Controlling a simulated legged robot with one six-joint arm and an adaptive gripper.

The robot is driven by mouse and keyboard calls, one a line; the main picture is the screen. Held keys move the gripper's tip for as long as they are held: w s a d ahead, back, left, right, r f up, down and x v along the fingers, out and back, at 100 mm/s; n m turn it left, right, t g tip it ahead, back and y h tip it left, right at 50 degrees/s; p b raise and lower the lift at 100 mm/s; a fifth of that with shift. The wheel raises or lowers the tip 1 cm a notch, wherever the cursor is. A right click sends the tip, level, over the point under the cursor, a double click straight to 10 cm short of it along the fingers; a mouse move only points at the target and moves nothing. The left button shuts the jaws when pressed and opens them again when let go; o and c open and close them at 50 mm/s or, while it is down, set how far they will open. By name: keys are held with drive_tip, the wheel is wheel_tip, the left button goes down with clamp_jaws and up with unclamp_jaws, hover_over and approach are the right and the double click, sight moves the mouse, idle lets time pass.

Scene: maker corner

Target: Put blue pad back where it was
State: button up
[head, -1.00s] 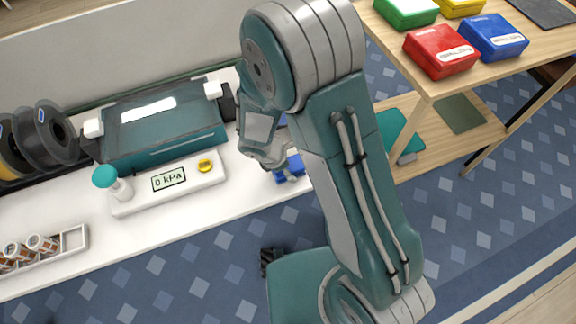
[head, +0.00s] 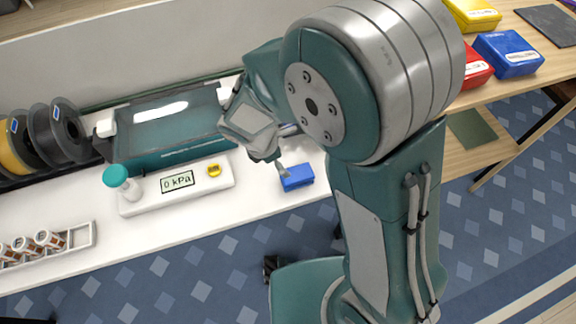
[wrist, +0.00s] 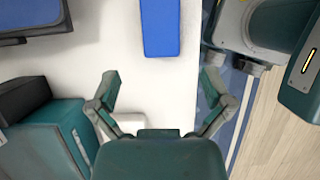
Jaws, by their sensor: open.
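The blue pad (head: 297,178) lies on the white bench top near its front edge, right of the pressure gauge. In the wrist view the blue pad (wrist: 160,28) is at the top middle, beyond my fingertips, with white surface between. My gripper (wrist: 160,90) is open and empty, its two fingers spread apart. In the head view my gripper (head: 280,163) is just behind and left of the pad, partly hidden by my own arm.
A white gauge block (head: 178,182) reading 0 kPa, with a yellow button, sits left of the pad. A teal machine (head: 165,130) stands behind it. Spools (head: 58,128) and a cup rack (head: 45,245) are further left. A wooden table (head: 500,90) at right holds coloured boxes.

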drive_tip(key=s+d+r+m+t+y, duration=0.1)
drive_tip(key=s+d+r+m, duration=0.3)
drive_tip(key=r+m, duration=0.3)
drive_tip(key=s+d+r+m+t+y, duration=0.2)
drive_tip(key=s+d+r+m, duration=0.1)
drive_tip(key=d+r+m, duration=0.3)
drive_tip(key=s+d+r+m+t+y, duration=0.1)
drive_tip(key=s+d+r+m, duration=0.3)
drive_tip(key=r+m, duration=0.4)
drive_tip(key=shift+s+d+r, duration=0.3)
drive_tip(key=shift+d+r, duration=0.1)
drive_tip(key=shift+r, duration=0.15)
